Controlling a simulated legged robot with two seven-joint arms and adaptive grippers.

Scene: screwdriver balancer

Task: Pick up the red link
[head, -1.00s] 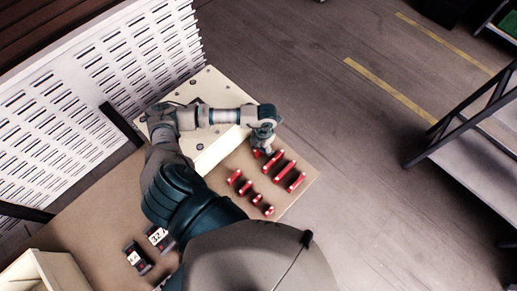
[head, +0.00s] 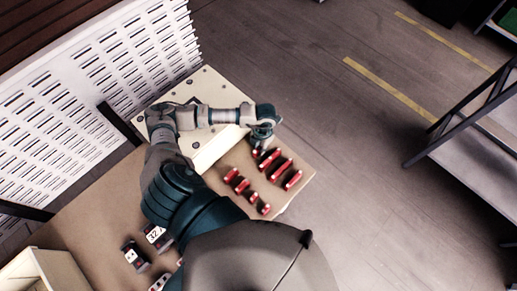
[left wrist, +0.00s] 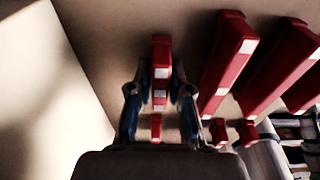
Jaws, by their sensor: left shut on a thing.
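My left gripper (head: 261,147) reaches down over the back end of the group of red links on the table. In the left wrist view my left gripper (left wrist: 160,100) has a finger on each side of one red link (left wrist: 161,57) and is shut on it. This link has pale patches and stands out between the fingertips; its lower part is partly hidden by the gripper. Other red links (left wrist: 228,62) lie close to its right, apart from the held one. In the head view, longer red links (head: 281,167) and shorter red links (head: 242,186) lie in two rows.
A cream block (head: 212,152) with bolt holes stands beside the links, under my left forearm. Dark boxes with white labels (head: 136,256) lie at the table's near left. A white slatted panel (head: 60,115) stands behind. The table (head: 302,167) ends just right of the links.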

